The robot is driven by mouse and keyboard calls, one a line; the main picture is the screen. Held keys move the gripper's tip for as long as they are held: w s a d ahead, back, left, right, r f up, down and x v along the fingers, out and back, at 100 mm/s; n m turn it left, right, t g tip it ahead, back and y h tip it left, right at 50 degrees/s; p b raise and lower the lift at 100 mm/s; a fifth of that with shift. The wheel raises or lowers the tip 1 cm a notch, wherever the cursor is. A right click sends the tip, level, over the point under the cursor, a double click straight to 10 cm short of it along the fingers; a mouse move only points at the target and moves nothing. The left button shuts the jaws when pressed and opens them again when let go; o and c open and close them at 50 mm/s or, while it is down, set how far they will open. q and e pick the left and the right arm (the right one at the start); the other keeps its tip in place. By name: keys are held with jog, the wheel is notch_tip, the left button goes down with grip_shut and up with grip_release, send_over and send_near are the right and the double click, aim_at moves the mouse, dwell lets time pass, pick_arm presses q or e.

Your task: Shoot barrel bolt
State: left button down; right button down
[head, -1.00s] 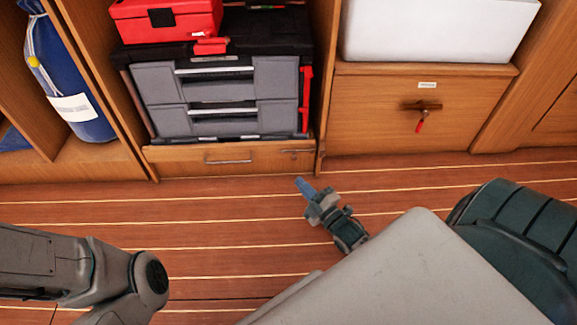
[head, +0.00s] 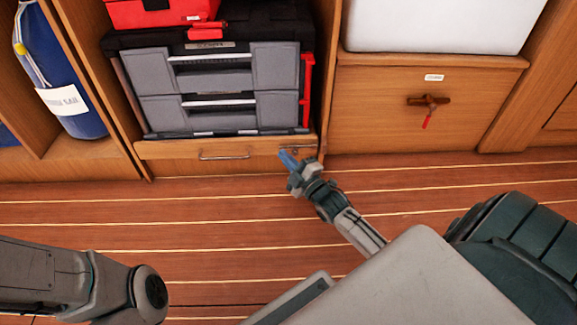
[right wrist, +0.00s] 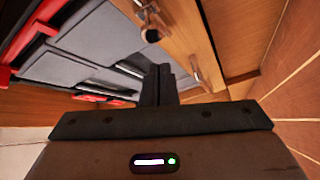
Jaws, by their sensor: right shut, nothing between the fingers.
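The barrel bolt (head: 302,150) is a small metal fitting at the right end of the low wooden drawer front (head: 180,150). In the head view my right gripper partly covers it. In the right wrist view the bolt's round dark knob (right wrist: 150,34) stands out from the wood near the top. My right gripper (head: 288,158) is shut and empty, its blue-looking tips just in front of the drawer by the bolt. In the right wrist view the closed dark fingers (right wrist: 160,84) lie below the knob, with a gap in the picture; contact is not visible. My left gripper is out of view.
The drawer's bar handle (head: 225,156) is left of the bolt. Grey drawer cases (head: 190,98) and a red box (head: 150,12) stand above. A cabinet with a red-tipped latch (head: 428,112) is at right. The plank floor (head: 130,215) in front is clear.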

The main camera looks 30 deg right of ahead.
jog(key=shift+s+d+f+b, duration=0.15)
jog(key=shift+d+f+b, duration=0.1)
jog(key=shift+d, duration=0.3)
jog(key=shift+s+d+f+b, duration=0.1)
jog(key=shift+d+f, duration=0.1)
jog(key=shift+d, duration=0.3)
jog(key=s+d+p, duration=0.1)
jog(key=d+p, duration=0.1)
jog(key=p, duration=0.1)
jog(key=shift+s+d, duration=0.35)
